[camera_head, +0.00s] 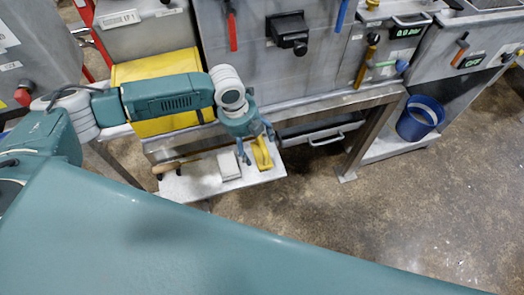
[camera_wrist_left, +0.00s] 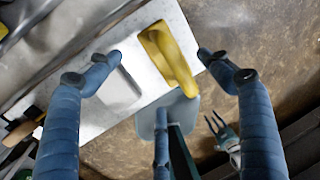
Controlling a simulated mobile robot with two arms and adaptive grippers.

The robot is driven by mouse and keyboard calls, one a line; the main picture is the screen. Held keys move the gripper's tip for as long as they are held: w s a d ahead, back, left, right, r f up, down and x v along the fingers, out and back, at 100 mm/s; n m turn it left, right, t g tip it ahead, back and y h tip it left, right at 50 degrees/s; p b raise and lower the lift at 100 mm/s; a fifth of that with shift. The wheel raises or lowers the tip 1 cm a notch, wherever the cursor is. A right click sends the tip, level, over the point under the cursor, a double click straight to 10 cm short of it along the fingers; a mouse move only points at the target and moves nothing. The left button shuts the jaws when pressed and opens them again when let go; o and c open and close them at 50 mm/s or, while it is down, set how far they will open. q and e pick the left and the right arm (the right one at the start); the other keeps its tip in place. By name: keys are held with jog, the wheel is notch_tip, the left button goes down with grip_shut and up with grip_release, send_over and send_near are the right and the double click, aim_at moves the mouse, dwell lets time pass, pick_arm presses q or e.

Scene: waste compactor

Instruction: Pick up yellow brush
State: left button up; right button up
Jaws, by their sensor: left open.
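The yellow brush (camera_head: 262,153) lies near the right end of a low white shelf (camera_head: 206,183). My left gripper (camera_head: 256,150) is above it, pointing down, and partly covers it in the head view. In the left wrist view the brush (camera_wrist_left: 168,58) shows between the two blue fingertips of my left gripper (camera_wrist_left: 160,55), which are spread wide. The fingers appear apart from the brush and hold nothing. My right gripper is not identifiable in the head view.
A white block-like item (camera_head: 229,166) lies left of the brush, and a wooden-handled tool (camera_head: 175,167) lies farther left. A metal frame leg (camera_head: 368,142) and a blue bucket (camera_head: 419,118) stand to the right. Open floor (camera_head: 300,215) is in front.

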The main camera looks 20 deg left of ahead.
aim_at(257, 154)
pick_arm(q)
jog(key=shift+w+d+f, duration=0.15)
jog(key=shift+w+f, duration=0.05)
jog(key=shift+f, duration=0.65)
jog(key=f, duration=0.1)
jog(key=f+p, duration=0.1)
jog(key=f, duration=0.2)
jog(key=shift+w+d+f+p, duration=0.1)
jog(key=shift+d+p, duration=0.2)
jog(key=shift+d, duration=0.05)
jog(key=shift+w+d+f, duration=0.1)
jog(key=shift+f, duration=0.45)
jog(key=c, duration=1.4)
jog(key=shift+c, duration=0.2)
jog(key=shift+r, duration=0.1)
notch_tip(257, 154, up, 20)
jog(key=b, duration=0.2)
